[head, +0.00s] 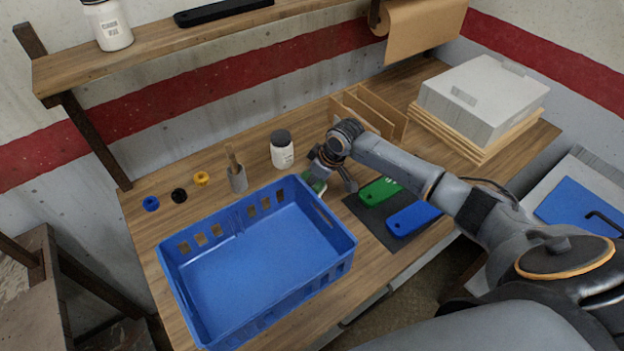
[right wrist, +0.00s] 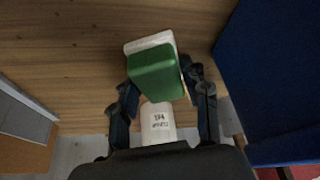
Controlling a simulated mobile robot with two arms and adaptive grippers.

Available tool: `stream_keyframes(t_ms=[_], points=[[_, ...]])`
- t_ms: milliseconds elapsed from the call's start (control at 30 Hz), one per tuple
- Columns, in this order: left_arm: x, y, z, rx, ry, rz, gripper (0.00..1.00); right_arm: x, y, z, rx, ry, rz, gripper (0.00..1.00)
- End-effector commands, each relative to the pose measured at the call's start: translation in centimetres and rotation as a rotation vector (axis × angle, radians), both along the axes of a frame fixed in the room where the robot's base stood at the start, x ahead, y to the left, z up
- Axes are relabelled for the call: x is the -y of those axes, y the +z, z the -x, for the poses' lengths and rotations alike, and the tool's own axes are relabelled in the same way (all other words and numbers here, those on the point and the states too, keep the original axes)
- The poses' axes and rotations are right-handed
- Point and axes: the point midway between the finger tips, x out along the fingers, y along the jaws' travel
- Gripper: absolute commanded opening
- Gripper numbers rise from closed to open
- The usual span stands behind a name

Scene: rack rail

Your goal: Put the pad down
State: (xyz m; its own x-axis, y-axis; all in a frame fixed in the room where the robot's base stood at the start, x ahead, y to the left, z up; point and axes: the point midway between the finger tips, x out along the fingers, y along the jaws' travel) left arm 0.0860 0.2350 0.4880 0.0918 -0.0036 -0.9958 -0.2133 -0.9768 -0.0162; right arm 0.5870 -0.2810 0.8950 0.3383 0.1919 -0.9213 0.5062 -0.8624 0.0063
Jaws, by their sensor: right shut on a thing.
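The pad (right wrist: 158,72), a green block with a white layer, is between the fingers of my right gripper (right wrist: 160,88), which is shut on it. In the head view my right gripper (head: 322,178) is beside the back right corner of the blue crate, and only a bit of the green pad (head: 318,187) shows there. The wooden table top (right wrist: 70,50) lies under the pad. I cannot tell whether the pad touches it. My left gripper is not in view.
The blue crate (head: 345,243) is close to the gripper; it fills the right of the wrist view (right wrist: 275,70). A white bottle (head: 282,154) stands behind. A dark mat (head: 372,222) with green (head: 380,190) and blue (head: 413,218) items lies right. Wooden dividers (head: 375,112) stand behind the arm.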

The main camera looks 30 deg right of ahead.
Motion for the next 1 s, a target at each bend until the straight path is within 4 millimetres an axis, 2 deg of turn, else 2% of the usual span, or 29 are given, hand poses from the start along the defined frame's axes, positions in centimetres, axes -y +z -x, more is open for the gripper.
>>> stream_keyframes(t_ms=[33,100,133,400,567,1000], points=[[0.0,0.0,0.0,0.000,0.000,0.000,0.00,0.0,-0.1,0.0,0.000,0.000,0.000,0.52],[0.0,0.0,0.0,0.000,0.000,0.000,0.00,0.0,0.0,0.0,0.000,0.000,0.000,0.67],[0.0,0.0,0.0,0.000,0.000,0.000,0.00,0.0,0.0,0.0,0.000,0.000,0.000,0.69],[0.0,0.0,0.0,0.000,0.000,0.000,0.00,0.0,0.0,0.0,0.000,0.000,0.000,0.69],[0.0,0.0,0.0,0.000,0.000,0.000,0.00,0.2,0.9,0.2,0.003,-0.001,0.001,0.69],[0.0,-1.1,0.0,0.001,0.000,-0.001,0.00,1.9,8.9,3.1,0.003,0.001,0.003,0.69]])
